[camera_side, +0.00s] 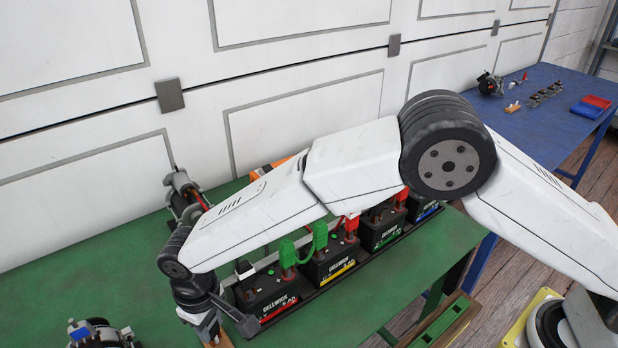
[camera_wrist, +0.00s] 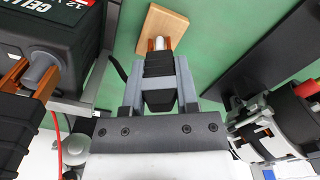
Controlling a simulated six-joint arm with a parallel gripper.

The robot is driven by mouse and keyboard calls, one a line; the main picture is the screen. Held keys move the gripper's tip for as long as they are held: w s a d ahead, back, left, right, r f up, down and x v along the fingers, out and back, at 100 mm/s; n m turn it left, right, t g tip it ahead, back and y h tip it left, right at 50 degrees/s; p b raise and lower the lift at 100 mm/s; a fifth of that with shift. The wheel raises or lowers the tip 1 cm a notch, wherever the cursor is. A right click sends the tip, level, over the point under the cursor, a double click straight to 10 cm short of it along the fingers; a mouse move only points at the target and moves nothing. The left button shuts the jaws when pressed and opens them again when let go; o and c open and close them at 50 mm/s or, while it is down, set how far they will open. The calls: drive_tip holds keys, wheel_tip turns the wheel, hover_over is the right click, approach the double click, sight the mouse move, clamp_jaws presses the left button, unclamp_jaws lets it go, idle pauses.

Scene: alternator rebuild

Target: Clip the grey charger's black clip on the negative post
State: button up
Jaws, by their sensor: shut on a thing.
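My gripper (camera_wrist: 160,86) is shut on a black clip (camera_wrist: 158,68) in the wrist view. The clip's copper jaws stand on either side of a pale peg on a small wooden block (camera_wrist: 172,22); I cannot tell if they touch it. In the side view, my gripper (camera_side: 208,324) is low at the left end of the battery row, by the red-striped battery (camera_side: 268,296). No grey charger can be made out.
Several batteries stand in a black tray (camera_side: 335,277) on the green bench (camera_side: 420,262), with green and red clips on some. An alternator-like part (camera_wrist: 285,115) is close to my gripper's right. A red cable (camera_wrist: 57,140) hangs at left.

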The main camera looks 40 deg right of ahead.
drive_tip(key=shift+r, duration=0.1)
drive_tip(key=shift+r, duration=1.9)
drive_tip(key=shift+r, duration=0.15)
wheel_tip(320, 180, up, 17)
drive_tip(key=d, duration=5.4)
drive_tip(key=f, duration=1)
drive_tip(key=shift+d+f, duration=0.2)
drive_tip(key=shift+d, duration=0.05)
drive_tip(key=shift+f, duration=0.6)
drive_tip(key=shift+f, duration=0.15)
